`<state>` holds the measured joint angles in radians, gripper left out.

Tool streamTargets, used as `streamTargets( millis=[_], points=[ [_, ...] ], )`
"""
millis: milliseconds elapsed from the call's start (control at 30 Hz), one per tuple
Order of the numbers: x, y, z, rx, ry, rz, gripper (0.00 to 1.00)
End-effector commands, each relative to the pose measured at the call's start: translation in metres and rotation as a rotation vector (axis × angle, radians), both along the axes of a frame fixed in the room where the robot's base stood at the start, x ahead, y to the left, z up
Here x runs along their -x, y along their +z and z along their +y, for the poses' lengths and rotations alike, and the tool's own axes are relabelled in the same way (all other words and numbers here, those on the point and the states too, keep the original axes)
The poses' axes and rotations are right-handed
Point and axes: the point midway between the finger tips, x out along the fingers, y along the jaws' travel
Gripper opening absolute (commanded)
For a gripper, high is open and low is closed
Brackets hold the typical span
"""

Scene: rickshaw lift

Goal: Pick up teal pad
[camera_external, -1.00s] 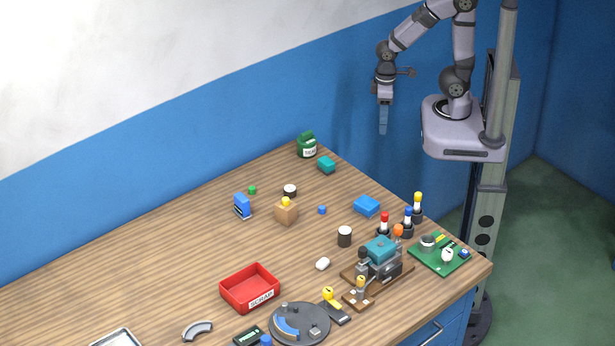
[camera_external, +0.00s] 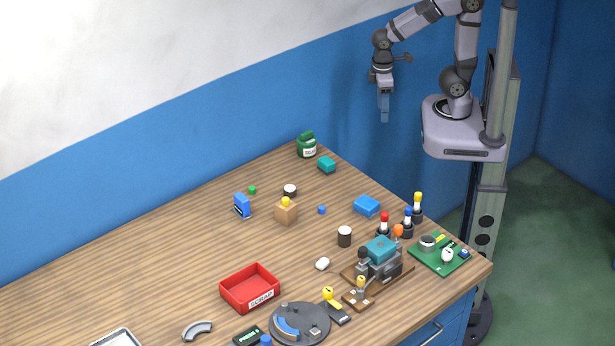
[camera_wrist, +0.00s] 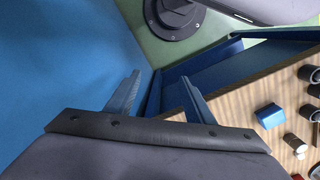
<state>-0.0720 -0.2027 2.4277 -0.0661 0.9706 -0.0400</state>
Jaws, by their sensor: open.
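A small teal block (camera_external: 327,165), the likely teal pad, lies at the table's far corner, beside a green jar. Another teal piece (camera_external: 380,248) sits on top of a grey device near the right edge. My gripper (camera_external: 384,117) hangs high, right of and above the small teal block in the external view, well apart from it. In the wrist view my gripper (camera_wrist: 158,92) has its two fingers spread with nothing between them. I cannot make out either teal piece in the wrist view.
The green jar (camera_external: 306,146) stands close beside the small teal block. A blue block (camera_external: 367,205), also in the wrist view (camera_wrist: 270,116), lies farther right. A red scrap tray (camera_external: 250,288) and a dark round plate (camera_external: 300,324) stand in front. The left tabletop is mostly clear.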

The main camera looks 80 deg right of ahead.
Motion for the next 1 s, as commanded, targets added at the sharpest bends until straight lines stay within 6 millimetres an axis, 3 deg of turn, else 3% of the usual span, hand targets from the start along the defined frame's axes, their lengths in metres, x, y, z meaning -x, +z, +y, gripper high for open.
streamTargets(
  millis=[267,467,567,700,1000],
  points=[
    [-0.014,-0.002,0.009,0.133,0.336,0.116,0.48],
    [-0.04,-0.002,0.027,0.323,0.739,0.243,0.48],
    [-0.062,-0.002,0.048,0.473,1.004,0.321,0.48],
    [-0.091,-0.001,0.09,0.702,1.336,0.41,0.48],
    [-0.116,0.0,0.183,1.099,1.744,0.494,0.48]
  ],
)
